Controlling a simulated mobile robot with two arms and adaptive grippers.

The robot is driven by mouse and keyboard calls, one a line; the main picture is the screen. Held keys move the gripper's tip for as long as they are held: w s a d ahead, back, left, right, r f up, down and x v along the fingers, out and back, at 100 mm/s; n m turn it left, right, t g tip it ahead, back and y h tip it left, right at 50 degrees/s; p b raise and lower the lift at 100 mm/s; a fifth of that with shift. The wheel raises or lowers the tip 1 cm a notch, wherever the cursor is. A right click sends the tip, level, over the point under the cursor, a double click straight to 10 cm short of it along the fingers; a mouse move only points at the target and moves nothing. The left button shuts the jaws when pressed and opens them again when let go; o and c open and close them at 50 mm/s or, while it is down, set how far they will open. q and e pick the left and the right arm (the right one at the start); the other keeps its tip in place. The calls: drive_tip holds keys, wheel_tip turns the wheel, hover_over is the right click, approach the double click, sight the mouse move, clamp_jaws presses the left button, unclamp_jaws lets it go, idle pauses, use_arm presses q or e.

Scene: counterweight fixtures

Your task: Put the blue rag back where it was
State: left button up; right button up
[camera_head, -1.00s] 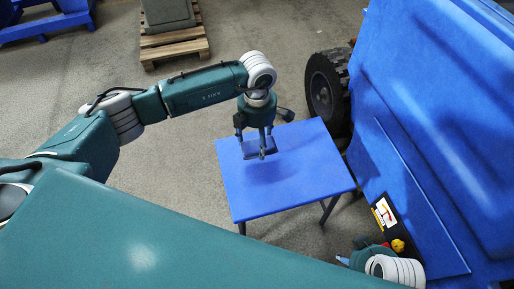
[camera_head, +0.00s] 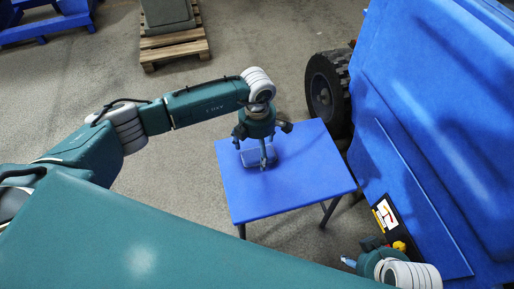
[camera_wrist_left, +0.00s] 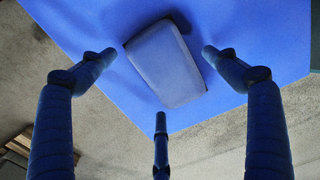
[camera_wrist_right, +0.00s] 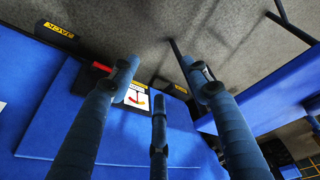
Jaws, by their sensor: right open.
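The blue rag (camera_head: 247,157) is a folded, rounded grey-blue pad. It lies on the blue table (camera_head: 305,165), toward the back-left part of the top. In the left wrist view the rag (camera_wrist_left: 167,63) lies between the spread fingers, clear of them as far as I can see. My left gripper (camera_head: 264,144) is open, pointing down just above the rag, and hides part of it in the head view. My right gripper (camera_head: 352,262) is open and empty, beside the large blue machine (camera_head: 410,150) at the lower right.
A black tyre (camera_head: 325,88) stands close behind the table's right back corner. A wooden pallet (camera_head: 175,47) carries a grey block at the back. The table's front and right are clear.

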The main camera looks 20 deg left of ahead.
sight(257, 150)
use_arm(q)
drive_tip(key=shift+r, duration=0.1)
wheel_tip(257, 150, up, 12)
drive_tip(key=p, duration=0.2)
use_arm(e)
wheel_tip(257, 150, down, 8)
drive_tip(key=shift+w+r, duration=0.2)
drive_tip(key=shift+a, duration=0.1)
